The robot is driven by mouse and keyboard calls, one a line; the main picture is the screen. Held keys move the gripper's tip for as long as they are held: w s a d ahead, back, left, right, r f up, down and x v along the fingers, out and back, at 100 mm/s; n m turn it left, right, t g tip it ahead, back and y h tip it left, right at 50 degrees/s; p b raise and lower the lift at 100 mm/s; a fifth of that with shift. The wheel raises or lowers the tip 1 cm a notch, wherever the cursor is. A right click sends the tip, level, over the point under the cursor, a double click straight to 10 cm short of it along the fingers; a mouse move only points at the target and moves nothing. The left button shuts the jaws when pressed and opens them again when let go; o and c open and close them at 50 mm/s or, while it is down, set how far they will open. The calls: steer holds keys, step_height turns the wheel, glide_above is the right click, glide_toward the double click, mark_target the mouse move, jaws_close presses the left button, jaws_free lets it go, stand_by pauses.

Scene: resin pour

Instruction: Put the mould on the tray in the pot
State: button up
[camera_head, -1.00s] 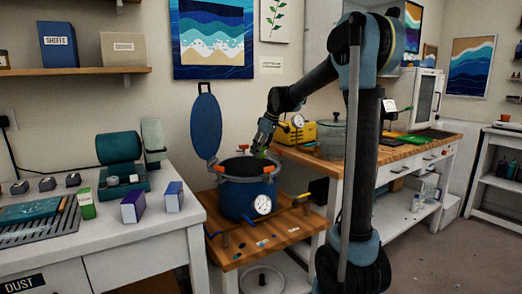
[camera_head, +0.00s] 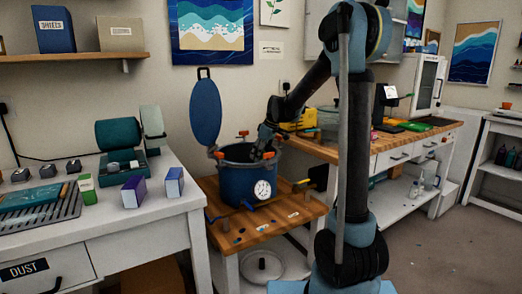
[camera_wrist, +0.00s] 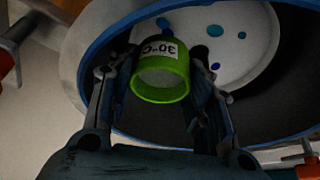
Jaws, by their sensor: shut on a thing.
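The pot (camera_head: 250,186) is blue, open at the top, with a dial gauge on its front and red-orange clamps around its rim. My gripper (camera_wrist: 155,75) is shut on a green, round, cup-like mould (camera_wrist: 160,91) with a white label reading "30°C". In the wrist view the mould is within the pot's blue rim (camera_wrist: 112,27), above a pale disc (camera_wrist: 228,62) with blue spots inside the pot. I cannot tell whether the mould touches the disc. In the head view my gripper (camera_head: 267,143) reaches into the pot's mouth, and the pot wall hides the mould.
The pot's blue lid (camera_head: 205,113) stands upright behind it. The pot sits on a low wooden stand (camera_head: 285,222). A white bench (camera_head: 165,215) with boxes and a ribbed tray (camera_head: 68,208) is at left. A wooden-topped bench (camera_head: 305,153) is behind at right.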

steer(key=shift+f, duration=2.3)
steer(key=shift+s+f, duration=0.2)
steer(key=shift+f, duration=0.2)
steer(key=o, duration=1.2)
steer(key=shift+w+f, duration=0.15)
steer(key=shift+r, duration=7.65)
